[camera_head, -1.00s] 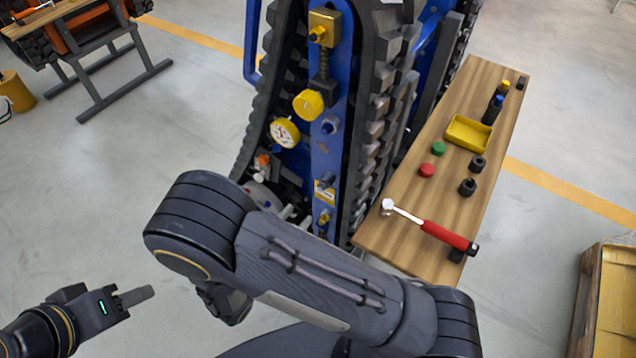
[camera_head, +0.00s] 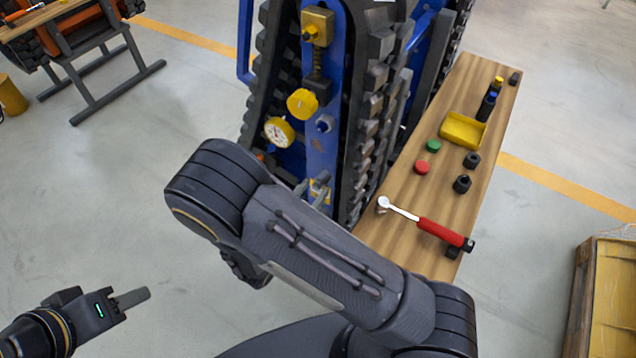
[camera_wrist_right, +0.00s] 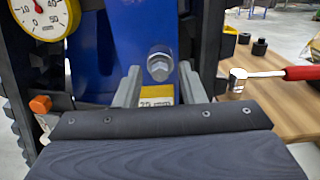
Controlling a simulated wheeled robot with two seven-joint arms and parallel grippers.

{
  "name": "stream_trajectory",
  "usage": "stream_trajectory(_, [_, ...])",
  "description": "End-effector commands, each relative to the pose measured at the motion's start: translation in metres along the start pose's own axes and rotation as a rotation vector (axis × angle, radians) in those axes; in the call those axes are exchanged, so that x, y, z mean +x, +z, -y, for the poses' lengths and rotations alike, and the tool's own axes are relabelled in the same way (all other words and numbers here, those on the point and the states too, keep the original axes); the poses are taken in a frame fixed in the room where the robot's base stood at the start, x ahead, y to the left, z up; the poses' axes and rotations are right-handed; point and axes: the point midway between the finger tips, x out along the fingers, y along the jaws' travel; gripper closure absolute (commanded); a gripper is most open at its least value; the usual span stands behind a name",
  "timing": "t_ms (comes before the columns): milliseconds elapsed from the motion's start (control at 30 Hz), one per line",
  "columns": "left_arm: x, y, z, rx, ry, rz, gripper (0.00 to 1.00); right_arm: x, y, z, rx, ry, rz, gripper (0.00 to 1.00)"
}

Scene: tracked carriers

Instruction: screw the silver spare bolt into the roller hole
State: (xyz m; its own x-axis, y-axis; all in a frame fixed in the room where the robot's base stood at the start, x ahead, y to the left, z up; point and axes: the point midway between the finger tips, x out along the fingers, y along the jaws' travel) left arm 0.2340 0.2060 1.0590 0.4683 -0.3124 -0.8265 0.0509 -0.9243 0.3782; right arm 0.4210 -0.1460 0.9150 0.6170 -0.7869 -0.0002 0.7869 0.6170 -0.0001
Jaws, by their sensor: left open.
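A silver hex bolt (camera_wrist_right: 159,66) stands head-outward on the blue plate (camera_head: 320,155) of the tracked carrier, just above a yellow label (camera_wrist_right: 157,95). A hex head (camera_head: 325,123) on that plate in the head view is probably the same bolt. I cannot tell whether it is the spare one. My right gripper (camera_wrist_right: 159,75) is open, its fingers on either side of the bolt in the picture, with gaps showing. In the head view its fingertips (camera_head: 312,188) are close to the plate, below that hex head. My left gripper (camera_head: 132,298) is open and empty over the floor. No roller hole shows clearly.
A wooden bench (camera_head: 400,235) at right holds a red-handled ratchet (camera_head: 430,224), black sockets (camera_head: 463,184), red and green caps and a yellow tray (camera_head: 464,131). A gauge (camera_head: 278,132) and yellow knob (camera_head: 302,103) are near the plate. Tracks flank it.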

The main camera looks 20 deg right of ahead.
Motion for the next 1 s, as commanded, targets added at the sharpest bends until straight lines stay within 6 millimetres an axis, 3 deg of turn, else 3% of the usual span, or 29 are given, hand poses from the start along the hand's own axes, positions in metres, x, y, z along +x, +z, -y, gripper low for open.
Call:
stream_trajectory(33, [0.0, 0.0, 0.0, 0.0, 0.0, 0.0, 0.58, 0.0, 0.0, 0.0, 0.0, 0.0, 0.0, 0.66])
stream_trajectory(300, [0.0, 0.0, 0.0, 0.0, 0.0, 0.0, 0.58, 0.0, 0.0, 0.0, 0.0, 0.0, 0.0, 1.0])
stream_trajectory(467, [0.005, 0.003, 0.002, 0.0, 0.0, 0.0, 0.58, 0.0, -0.003, 0.0, 0.03, 0.0, 0.001, 1.0])
stream_trajectory(800, [0.07, 0.036, 0.032, 0.0, 0.0, 0.0, 0.58, -0.001, -0.011, 0.0, 0.631, 0.001, 0.0, 1.0])
stream_trajectory(1000, [0.085, 0.043, 0.039, 0.0, 0.0, 0.0, 0.58, -0.001, -0.004, 0.0, 0.841, -0.001, -0.001, 1.0])
